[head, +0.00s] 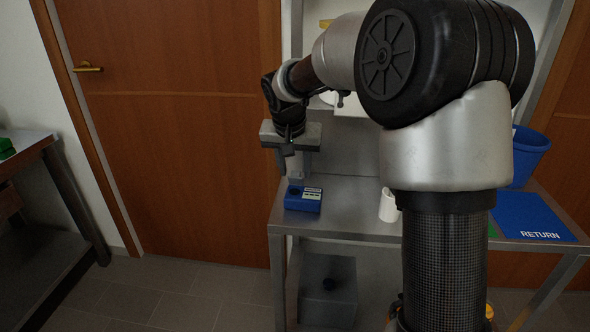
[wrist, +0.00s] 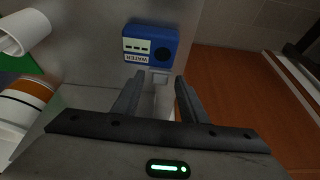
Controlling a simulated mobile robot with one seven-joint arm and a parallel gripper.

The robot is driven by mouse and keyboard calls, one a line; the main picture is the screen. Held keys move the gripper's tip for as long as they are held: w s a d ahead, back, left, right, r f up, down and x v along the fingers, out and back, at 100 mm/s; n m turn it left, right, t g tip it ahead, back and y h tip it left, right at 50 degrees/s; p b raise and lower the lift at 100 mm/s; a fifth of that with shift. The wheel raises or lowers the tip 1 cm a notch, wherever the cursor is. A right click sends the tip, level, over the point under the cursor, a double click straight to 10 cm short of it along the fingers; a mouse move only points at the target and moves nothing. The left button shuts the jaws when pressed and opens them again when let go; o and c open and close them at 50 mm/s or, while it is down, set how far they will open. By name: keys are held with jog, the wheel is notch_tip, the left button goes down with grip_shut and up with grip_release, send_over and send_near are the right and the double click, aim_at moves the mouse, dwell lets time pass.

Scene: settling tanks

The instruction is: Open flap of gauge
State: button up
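The gauge (head: 303,199) is a small blue box with a white label and a dark round part on top, lying near the left front of the metal table. In the wrist view the gauge (wrist: 166,35) shows upside-down "WATER" lettering, a display with dark marks and a black round spot. My gripper (head: 292,160) is above the gauge, pointing down. In the wrist view my gripper (wrist: 159,83) has its fingers apart with the gauge just beyond their tips, not between them. A small pale square (wrist: 160,77) shows beside the gauge; I cannot tell whether it is the flap.
The metal table (head: 345,190) also holds a white cylinder (head: 388,206), a blue RETURN mat (head: 535,217) and a blue bin (head: 528,155). A grey box (head: 328,290) sits on the lower shelf. A wooden door (head: 180,130) is behind. My arm hides part of the table.

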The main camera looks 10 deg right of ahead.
jog(key=c, duration=0.8)
jog(key=p, duration=0.2)
jog(key=shift+w+d+r+p, duration=0.1)
jog(key=shift+w+r+p, duration=0.1)
jog(key=shift+r+p, duration=0.2)
jog(key=g+p, duration=0.1)
jog(key=p, duration=0.2)
jog(key=w+g+p, duration=0.1)
jog(key=p, duration=0.2)
jog(key=shift+d+r+y, duration=0.2)
jog(key=shift+r+y, duration=0.15)
jog(key=shift+y, duration=0.05)
jog(key=g+p, duration=0.1)
jog(key=p, duration=0.2)
jog(key=w+g+y+p, duration=0.1)
jog(key=p, duration=0.3)
jog(key=w+f+g+p, duration=0.1)
jog(key=p, duration=0.3)
jog(key=shift+w+d+f+g, duration=0.1)
jog(key=shift+w+d+g, duration=0.1)
jog(key=shift+d+g, duration=0.2)
jog(key=shift+f, duration=0.1)
